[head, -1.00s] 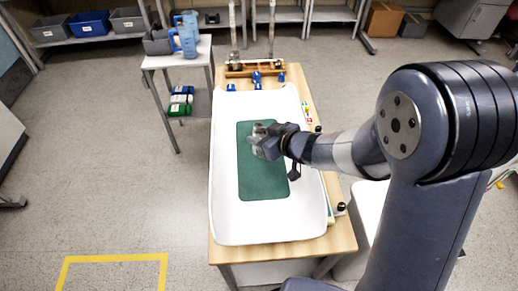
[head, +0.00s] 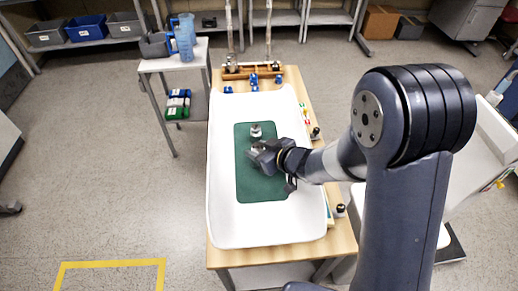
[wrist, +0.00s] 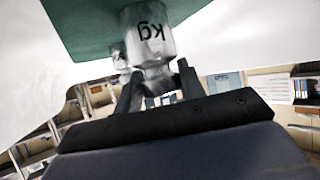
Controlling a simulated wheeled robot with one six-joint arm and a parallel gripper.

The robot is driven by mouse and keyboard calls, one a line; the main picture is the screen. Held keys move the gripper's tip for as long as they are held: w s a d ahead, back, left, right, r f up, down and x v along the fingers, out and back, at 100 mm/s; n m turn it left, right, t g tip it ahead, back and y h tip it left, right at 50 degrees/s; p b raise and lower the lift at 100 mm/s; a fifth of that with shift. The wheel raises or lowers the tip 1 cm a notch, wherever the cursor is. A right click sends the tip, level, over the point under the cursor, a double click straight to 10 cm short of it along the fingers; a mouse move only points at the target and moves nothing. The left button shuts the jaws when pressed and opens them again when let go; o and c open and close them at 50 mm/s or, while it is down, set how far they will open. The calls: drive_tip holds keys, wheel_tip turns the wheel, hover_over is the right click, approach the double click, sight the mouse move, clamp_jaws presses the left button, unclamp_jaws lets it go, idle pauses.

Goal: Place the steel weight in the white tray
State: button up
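The steel weight (head: 256,130) stands upright on the green mat (head: 262,187) inside the long white tray (head: 228,222). In the wrist view the weight (wrist: 147,36) appears upside down, marked "kg", with its narrow neck and knob toward my fingers.
The tray lies on a wooden table (head: 343,240). A wooden rack (head: 250,71) with metal poles and several blue pieces are at its far end. A side cart (head: 188,53) with a blue jug (head: 184,36) stands left. Floor on the left is open.

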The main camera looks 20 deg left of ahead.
drive_tip(key=o, duration=0.4)
drive_tip(key=shift+r, duration=0.1)
drive_tip(key=shift+d+r, duration=0.1)
drive_tip(key=shift+r, duration=0.05)
drive_tip(key=p+v, duration=0.1)
drive_tip(key=v, duration=1)
drive_tip(key=shift+s+d, duration=0.15)
drive_tip(key=shift+d, duration=0.25)
drive_tip(key=shift+r, duration=0.1)
